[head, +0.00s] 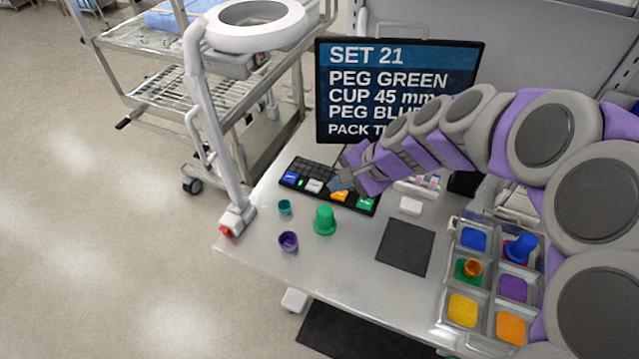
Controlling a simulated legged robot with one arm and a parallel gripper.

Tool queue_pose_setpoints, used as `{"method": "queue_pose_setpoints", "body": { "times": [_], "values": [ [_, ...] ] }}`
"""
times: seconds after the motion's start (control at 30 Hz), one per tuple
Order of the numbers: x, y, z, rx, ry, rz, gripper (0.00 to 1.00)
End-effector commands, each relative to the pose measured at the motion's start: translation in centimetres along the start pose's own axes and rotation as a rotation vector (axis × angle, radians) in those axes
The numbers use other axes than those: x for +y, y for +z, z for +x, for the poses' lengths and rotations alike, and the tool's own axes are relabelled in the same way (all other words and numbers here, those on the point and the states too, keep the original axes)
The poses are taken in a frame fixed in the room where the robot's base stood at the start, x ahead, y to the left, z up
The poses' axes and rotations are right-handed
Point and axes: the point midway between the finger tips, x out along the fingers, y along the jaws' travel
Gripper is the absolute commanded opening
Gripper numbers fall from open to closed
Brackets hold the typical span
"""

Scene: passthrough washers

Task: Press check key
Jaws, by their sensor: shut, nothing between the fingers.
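A black keypad (301,169) lies on the metal table below the screen. Its front row has a blue key (290,177), a white key (314,186), an orange key (340,196) and a green key (365,203). The key labels are too small to read, so I cannot tell which is the check key. My gripper (339,184) is shut and empty, with its tip over the keypad by the orange key. It hides part of the keypad; I cannot tell whether it touches a key.
A screen (400,62) reading "SET 21" stands behind, partly covered by my arm. A green peg (325,220), teal cup (284,207) and purple cup (288,241) stand in front. A dark mat (405,246) and compartment tray (487,307) are at right. A lamp post (215,140) rises at left.

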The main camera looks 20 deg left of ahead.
Motion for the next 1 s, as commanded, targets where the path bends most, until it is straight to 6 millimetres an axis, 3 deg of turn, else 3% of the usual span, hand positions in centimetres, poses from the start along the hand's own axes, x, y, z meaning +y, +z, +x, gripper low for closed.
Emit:
{"method": "queue_pose_setpoints", "body": {
  "times": [0.1,0.2,0.4,0.6,1.0],
  "values": [
    [-3.7,-2.5,4.2,0.000,-0.076,0.142,0.00],
    [-5.7,-5.2,7.2,0.014,-0.134,0.275,0.00],
    [-6.9,-10.2,11.8,0.050,-0.217,0.515,0.00],
    [-6.8,-13.0,14.3,0.084,-0.253,0.646,0.00],
    [-7.3,-13.3,15.7,0.098,-0.252,0.669,0.00]
  ]
}}
